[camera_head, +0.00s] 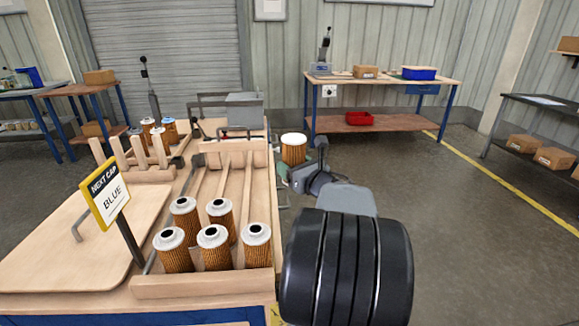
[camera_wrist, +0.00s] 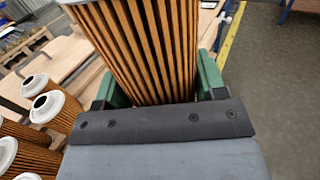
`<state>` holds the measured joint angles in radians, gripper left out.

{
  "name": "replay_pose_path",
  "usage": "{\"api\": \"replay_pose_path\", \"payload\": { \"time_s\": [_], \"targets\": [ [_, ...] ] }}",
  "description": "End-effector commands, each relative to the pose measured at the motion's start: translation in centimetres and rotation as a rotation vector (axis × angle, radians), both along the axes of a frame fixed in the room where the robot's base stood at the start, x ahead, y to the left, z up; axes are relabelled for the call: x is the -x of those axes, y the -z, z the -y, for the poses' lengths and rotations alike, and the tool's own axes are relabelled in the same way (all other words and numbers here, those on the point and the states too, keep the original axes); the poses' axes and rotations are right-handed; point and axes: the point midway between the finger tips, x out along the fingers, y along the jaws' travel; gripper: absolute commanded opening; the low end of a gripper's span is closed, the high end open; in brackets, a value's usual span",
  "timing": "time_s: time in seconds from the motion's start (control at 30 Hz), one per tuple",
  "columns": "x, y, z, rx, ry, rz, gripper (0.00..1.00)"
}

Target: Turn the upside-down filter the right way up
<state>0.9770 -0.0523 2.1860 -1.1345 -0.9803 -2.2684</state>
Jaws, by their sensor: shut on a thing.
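My gripper (camera_head: 287,169) has green fingers and is shut on a filter (camera_head: 293,152) with orange-brown pleats. It holds this filter upright in the air beside the right edge of the wooden bench. The filter's upper end is a plain whitish cap, with no dark hole to be seen on it; its lower end is partly hidden by the gripper. In the wrist view the pleated body (camera_wrist: 145,45) fills the space between the green fingers (camera_wrist: 157,88). Several other filters (camera_head: 213,248) stand in the near rack, white caps up with dark centre holes.
The sloped wooden rack (camera_head: 200,285) has several lanes, with free room behind its filters. A second rack (camera_head: 135,165) at the back left holds more filters, one blue-capped. A sign (camera_head: 105,202) reads "NEXT CAP BLUE". A grey device (camera_head: 243,110) stands behind. Floor to the right is clear.

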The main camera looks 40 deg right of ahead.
Motion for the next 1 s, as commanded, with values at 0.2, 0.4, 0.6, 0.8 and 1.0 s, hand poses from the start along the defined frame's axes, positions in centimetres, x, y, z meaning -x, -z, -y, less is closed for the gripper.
{"api": "replay_pose_path", "payload": {
  "time_s": [0.2,0.4,0.6,0.8,1.0],
  "targets": [
    [0.0,0.0,0.0,0.0,0.0,0.001,0.39],
    [0.0,0.2,0.0,0.0,0.0,0.002,0.39],
    [0.6,0.1,0.0,0.002,0.002,0.002,0.39],
    [3.1,0.1,-0.3,0.003,0.004,0.002,0.39],
    [5.6,0.1,-0.6,0.001,0.005,0.002,0.39]
  ]
}}
